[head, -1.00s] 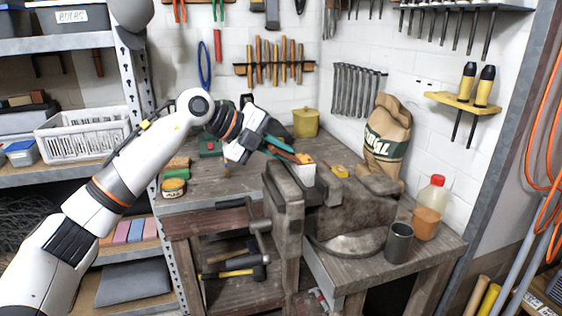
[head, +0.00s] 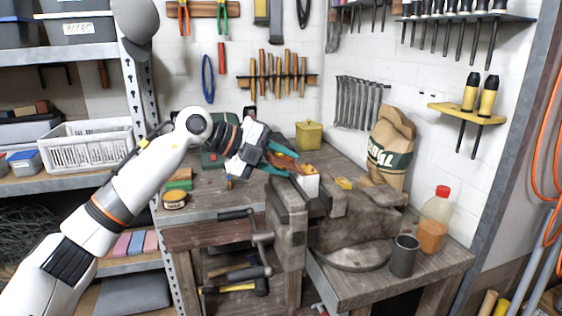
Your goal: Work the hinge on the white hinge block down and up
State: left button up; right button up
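The white hinge block (head: 309,185) stands at the top of the vise (head: 290,193), between its jaws. A small orange-yellow hinge part (head: 308,170) shows on top of the block. My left gripper (head: 287,161) comes in from the left, just beside and slightly above the block. Its teal fingers are spread apart, with a reddish-brown piece showing between them. I cannot tell whether that piece belongs to the hinge, and the fingers hide part of this area. My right gripper is not in view.
The vise sits on the wooden workbench (head: 215,205). A grey cup (head: 404,256), a bottle with a red cap (head: 435,220) and a paper sack (head: 390,147) stand to the right. A yellow container (head: 309,135) stands behind, and a round tin (head: 174,200) at the left.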

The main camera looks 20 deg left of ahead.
pick_arm(q)
jog(key=p+v, duration=0.2)
jog(key=v, duration=1)
jog(key=shift+p, duration=0.35)
